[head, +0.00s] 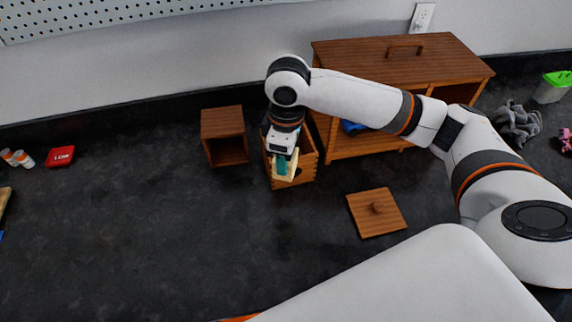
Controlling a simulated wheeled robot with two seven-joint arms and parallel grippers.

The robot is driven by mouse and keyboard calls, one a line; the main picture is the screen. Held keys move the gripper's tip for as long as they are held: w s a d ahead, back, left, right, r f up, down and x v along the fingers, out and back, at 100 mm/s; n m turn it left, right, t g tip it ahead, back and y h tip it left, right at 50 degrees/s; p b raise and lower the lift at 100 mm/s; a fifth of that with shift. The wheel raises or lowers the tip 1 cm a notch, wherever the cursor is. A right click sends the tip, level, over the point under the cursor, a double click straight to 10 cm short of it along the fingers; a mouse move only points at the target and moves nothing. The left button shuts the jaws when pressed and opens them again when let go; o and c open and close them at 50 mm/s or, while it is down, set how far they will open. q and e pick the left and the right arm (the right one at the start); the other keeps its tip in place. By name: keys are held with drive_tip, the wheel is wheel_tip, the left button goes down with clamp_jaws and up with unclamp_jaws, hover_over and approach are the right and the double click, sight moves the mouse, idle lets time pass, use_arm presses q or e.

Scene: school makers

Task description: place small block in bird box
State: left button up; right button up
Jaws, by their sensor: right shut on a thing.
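My right gripper (284,166) reaches down at the open-topped wooden box (307,168), which I take to be the bird box. It is shut on a small block (282,168) that looks teal, with pale pieces around it. The block is at the box's opening, and I cannot tell how deep it sits. A square wooden lid with a round knob (376,211) lies flat on the floor to the right. My left gripper is out of view.
A small open wooden cube (224,123) stands left of the box. A wooden cabinet (440,62) stands close behind on the right, with a blue thing (353,127) inside. A red case (60,157) lies far left. The dark surface in front is clear.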

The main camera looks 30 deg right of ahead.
sight(305, 172)
drive_tip(key=w+d+f+n, duration=0.1)
drive_tip(key=w+d+n, duration=0.3)
drive_tip(key=n, duration=0.6)
drive_tip(key=w+d+f+n, duration=0.2)
drive_tip(key=w+n, duration=0.4)
drive_tip(key=n, duration=0.3)
drive_tip(key=f+p, duration=0.1)
drive_tip(key=f, duration=0.8)
drive_tip(key=shift+s+a+f+p, duration=0.15)
drive_tip(key=shift+a+f+p, duration=0.1)
drive_tip(key=shift+p, duration=0.1)
drive_tip(key=shift+d+f, duration=0.1)
drive_tip(key=shift+f, duration=0.25)
drive_tip(key=shift+f, duration=0.15)
drive_tip(key=o, duration=1)
